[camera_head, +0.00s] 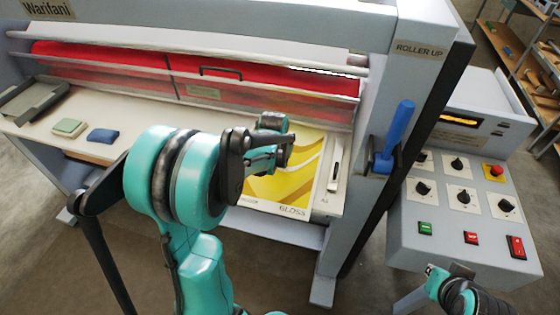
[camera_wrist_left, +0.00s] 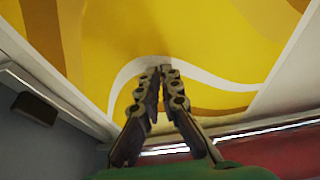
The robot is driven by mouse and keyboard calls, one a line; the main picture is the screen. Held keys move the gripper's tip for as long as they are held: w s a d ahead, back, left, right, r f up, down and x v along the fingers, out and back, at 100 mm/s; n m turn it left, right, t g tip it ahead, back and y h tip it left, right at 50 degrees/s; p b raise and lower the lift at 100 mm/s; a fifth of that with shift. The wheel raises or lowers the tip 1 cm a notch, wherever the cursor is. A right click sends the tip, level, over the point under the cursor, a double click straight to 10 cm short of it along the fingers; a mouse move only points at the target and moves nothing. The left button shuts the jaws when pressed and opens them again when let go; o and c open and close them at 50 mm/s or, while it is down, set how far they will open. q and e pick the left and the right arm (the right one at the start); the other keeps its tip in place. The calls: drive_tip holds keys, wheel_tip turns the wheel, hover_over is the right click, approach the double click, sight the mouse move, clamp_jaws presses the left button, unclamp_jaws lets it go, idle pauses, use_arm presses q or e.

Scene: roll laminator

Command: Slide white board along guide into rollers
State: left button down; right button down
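A board with a yellow and white wavy print and a white border marked GLOSS (camera_head: 308,180) lies flat on the feed table, at its right end. The print fills much of the left wrist view (camera_wrist_left: 100,40). A pale guide strip (camera_head: 335,180) runs along the board's right side. My left gripper (camera_head: 282,155) is over the board, its fingertips (camera_wrist_left: 161,70) together with nothing visible between them. I cannot tell if they touch the board. The rollers are behind the red front cover (camera_head: 110,62). My right gripper (camera_head: 440,272) is low at the right; its fingers are unclear.
A blue lever (camera_head: 394,135) stands on the right side post, below the ROLLER UP label. A control box (camera_head: 450,205) with knobs and buttons is further right. Green (camera_head: 70,127) and blue (camera_head: 103,136) pads and a grey tray (camera_head: 32,98) lie on the table's left part.

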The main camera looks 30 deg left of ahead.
sight(304, 151)
use_arm(q)
drive_tip(key=shift+w+d, duration=0.25)
drive_tip(key=shift+d, duration=0.7)
drive_tip(key=shift+w+d, duration=0.1)
drive_tip(key=shift+w+d, duration=0.25)
drive_tip(key=shift+d, duration=0.6)
drive_tip(key=shift+w+d, duration=0.2)
drive_tip(key=shift+d, duration=0.6)
drive_tip(key=shift+w, duration=0.1)
drive_tip(key=shift+w+a+b, duration=0.15)
drive_tip(key=shift+w+b, duration=0.05)
drive_tip(key=shift+w, duration=0.4)
drive_tip(key=shift+w+a+b, duration=0.15)
drive_tip(key=shift+w, duration=0.45)
drive_tip(key=shift+w+a, duration=0.1)
drive_tip(key=shift+w, duration=0.55)
drive_tip(key=shift+w, duration=0.1)
drive_tip(key=shift+w+a+f+b, duration=0.1)
drive_tip(key=shift+w+a+b, duration=0.05)
drive_tip(key=shift+w, duration=0.75)
drive_tip(key=shift+w+a+b, duration=0.15)
drive_tip(key=shift+w, duration=0.75)
